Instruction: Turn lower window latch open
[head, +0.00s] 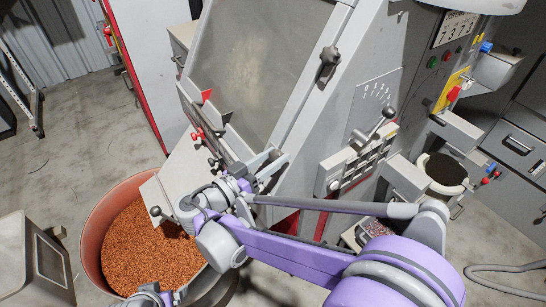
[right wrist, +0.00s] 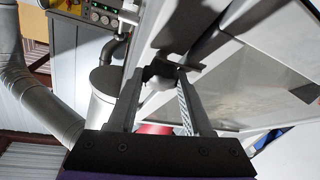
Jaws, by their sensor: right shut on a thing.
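The machine's large tilted window (head: 262,70) has a dark upper latch (head: 329,60) on its right frame; the window also shows in the right wrist view (right wrist: 285,85). My right gripper (head: 272,163) is at the lower right corner of the window. In the right wrist view its fingers (right wrist: 163,76) are shut on the dark lower window latch (right wrist: 158,70). The gripper hides most of this latch in the head view. A part of my left gripper (head: 152,296) shows at the bottom edge, and its jaws cannot be made out.
A red tub (head: 95,238) of orange-brown granules stands below the chute at left. A lever panel (head: 358,160) is to the right of my right gripper. A grey bin (head: 32,262) stands at the lower left. A grey pipe (right wrist: 40,95) shows in the right wrist view.

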